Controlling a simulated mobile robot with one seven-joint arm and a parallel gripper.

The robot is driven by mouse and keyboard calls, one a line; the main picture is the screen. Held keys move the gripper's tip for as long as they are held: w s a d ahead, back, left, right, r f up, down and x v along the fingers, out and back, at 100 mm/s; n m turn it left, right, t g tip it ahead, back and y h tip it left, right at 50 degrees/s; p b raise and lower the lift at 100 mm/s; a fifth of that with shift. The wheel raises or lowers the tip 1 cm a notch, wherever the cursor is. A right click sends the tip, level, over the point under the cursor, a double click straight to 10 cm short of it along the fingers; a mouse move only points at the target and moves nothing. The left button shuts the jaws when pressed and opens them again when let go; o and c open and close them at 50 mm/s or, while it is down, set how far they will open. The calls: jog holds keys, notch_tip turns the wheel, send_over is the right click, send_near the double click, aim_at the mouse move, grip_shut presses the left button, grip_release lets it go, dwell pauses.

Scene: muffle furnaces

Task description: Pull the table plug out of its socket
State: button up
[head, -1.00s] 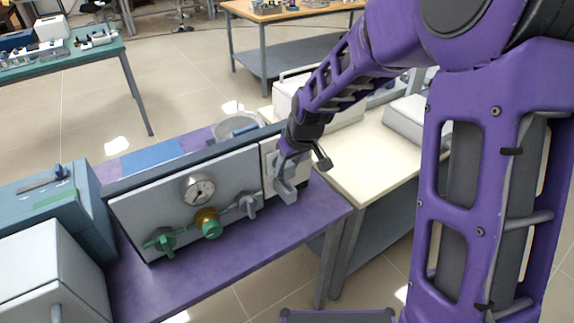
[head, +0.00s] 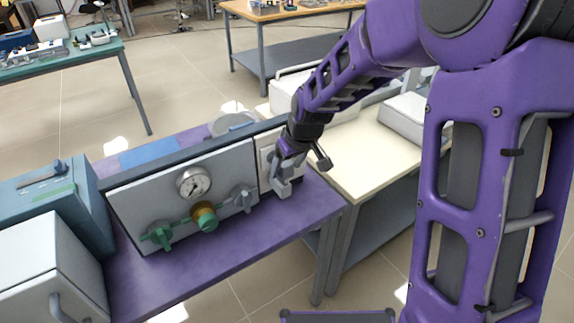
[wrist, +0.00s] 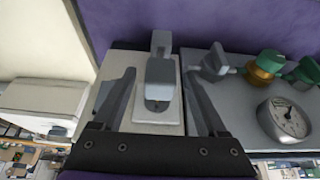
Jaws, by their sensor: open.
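The table plug (wrist: 160,78) is a grey block standing out from a pale socket plate (wrist: 150,125) in the wrist view. My gripper (wrist: 158,84) is open, with one dark finger on each side of the plug. A gap shows between each finger and the plug, so the fingers do not appear to touch it. A second grey piece (wrist: 161,43) shows just beyond the plug. In the head view my gripper (head: 283,180) is in front of the socket plate (head: 266,150) at the panel's right end and hides most of the plug.
The grey panel (head: 155,200) left of the socket carries a gauge (head: 194,183), green valve handles (head: 156,236) and a grey handle (head: 241,198). It stands on a purple table (head: 235,250). A cream table (head: 365,165) is at the right. Furnace boxes (head: 35,260) stand at the left.

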jog(key=v, duration=1.7)
jog(key=shift+r+p, duration=0.2)
jog(key=shift+p, duration=0.25)
jog(key=shift+s+d, duration=0.1)
jog(key=shift+s, duration=0.05)
